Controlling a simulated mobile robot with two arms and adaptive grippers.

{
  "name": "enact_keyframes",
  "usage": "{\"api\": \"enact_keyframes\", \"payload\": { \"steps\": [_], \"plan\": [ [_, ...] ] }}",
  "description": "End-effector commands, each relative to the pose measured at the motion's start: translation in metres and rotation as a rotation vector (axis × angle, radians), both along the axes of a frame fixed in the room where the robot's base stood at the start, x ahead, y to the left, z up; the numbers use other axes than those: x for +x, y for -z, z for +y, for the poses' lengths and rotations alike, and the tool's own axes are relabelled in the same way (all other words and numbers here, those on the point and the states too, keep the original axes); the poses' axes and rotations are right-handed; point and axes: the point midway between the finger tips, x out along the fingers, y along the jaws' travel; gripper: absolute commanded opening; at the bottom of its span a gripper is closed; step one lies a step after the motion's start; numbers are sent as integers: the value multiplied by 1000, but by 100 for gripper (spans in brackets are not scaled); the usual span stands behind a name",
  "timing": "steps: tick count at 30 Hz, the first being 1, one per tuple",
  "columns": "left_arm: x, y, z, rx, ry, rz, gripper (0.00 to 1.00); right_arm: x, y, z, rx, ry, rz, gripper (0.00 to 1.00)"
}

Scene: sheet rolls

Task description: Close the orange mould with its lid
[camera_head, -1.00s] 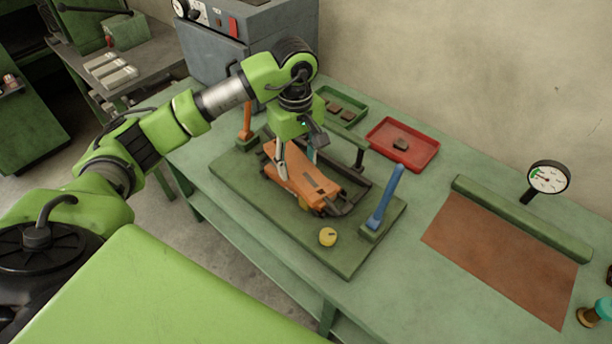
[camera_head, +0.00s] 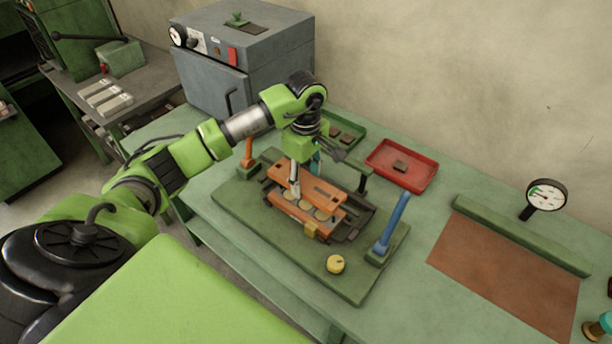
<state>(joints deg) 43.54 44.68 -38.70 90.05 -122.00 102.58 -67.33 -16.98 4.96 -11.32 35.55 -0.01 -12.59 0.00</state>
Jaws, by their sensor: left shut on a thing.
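The orange mould (camera_head: 283,207) sits on the green base board (camera_head: 236,202), with round pale cavities or discs showing along its front part. Its orange lid (camera_head: 322,189) is behind and above these rounds and covers the mould's back part from this view. I cannot tell how large the gap between lid and mould is. My left gripper (camera_head: 296,183) points down and is shut on the lid near its left end; the fingertips are small in view. My right gripper is out of view.
On the board stand an orange-handled post (camera_head: 249,152), a blue post (camera_head: 394,224) and a yellow knob (camera_head: 335,264). Dark rails (camera_head: 358,218) flank the mould. Behind are a green tray (camera_head: 357,127) and a red tray (camera_head: 418,176).

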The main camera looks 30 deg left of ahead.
Motion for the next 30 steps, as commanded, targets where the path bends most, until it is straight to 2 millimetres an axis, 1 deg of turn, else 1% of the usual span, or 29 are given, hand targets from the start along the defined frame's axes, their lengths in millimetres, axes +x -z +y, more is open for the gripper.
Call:
{"api": "enact_keyframes", "payload": {
  "steps": [1,14,24,30],
  "plan": [
    [1,4,-1,-1,0,-3,0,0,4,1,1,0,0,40],
    [0,35,0,-1,1,-2,0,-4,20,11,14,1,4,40],
    [1,60,0,-1,0,-4,0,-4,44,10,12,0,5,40],
    [1,66,0,-1,0,-4,0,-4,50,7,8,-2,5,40]
  ]
}}
